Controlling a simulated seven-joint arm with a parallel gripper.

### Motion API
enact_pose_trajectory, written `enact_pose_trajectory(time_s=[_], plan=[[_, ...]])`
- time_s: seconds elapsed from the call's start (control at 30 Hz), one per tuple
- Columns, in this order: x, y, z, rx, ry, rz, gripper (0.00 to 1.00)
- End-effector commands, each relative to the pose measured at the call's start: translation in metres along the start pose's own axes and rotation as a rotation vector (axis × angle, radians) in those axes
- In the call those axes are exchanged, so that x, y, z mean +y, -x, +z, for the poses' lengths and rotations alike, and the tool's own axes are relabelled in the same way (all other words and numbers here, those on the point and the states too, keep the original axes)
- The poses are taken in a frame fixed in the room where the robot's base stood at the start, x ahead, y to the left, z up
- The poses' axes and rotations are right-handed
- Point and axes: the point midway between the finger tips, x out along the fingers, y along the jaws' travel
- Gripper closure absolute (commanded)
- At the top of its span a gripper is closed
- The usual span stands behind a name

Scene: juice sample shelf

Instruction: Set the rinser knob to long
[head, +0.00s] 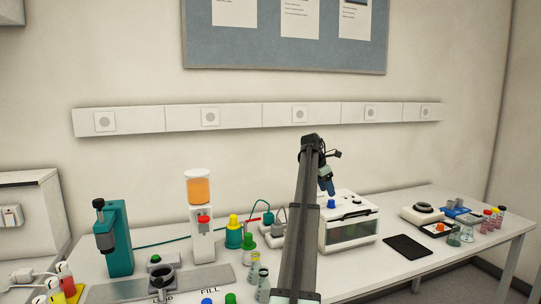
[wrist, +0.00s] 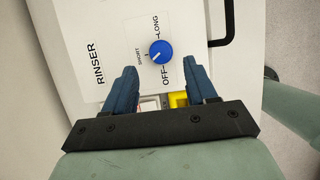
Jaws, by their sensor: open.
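The rinser (head: 352,212) is a white box with a dark front window on the bench. Its blue knob (wrist: 161,51) sits on a white label panel marked SHORT, LONG and OFF; it also shows in the head view (head: 332,203). A small white mark on the knob appears to point to the lower left, on the SHORT side; its exact setting is hard to tell. My gripper (wrist: 160,64) is open, its two blue fingers apart, with the knob just beyond and between the fingertips in the wrist view. In the head view my gripper (head: 326,186) hangs just above the knob.
A dark handle (wrist: 226,25) stands beside the label panel. A yellow part (wrist: 178,100) shows between my fingers. A black tablet (head: 408,246) lies to the right of the rinser. Flasks (head: 254,268) and a red-handled device (head: 250,222) stand to the left.

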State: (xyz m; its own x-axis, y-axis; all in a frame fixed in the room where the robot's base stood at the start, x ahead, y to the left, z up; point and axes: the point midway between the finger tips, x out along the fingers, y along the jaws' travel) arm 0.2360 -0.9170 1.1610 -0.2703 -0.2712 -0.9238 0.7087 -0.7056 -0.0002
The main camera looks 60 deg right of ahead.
Motion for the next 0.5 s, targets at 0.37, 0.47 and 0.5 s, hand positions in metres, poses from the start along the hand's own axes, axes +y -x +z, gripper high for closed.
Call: enact_pose_trajectory(time_s=[0.37,0.47,0.5], plan=[[0.001,0.063,0.000,0.000,-0.001,0.001,0.43],[0.001,0.079,0.001,0.000,-0.002,0.001,0.43],[0.001,0.085,0.001,0.000,-0.002,0.001,0.43]])
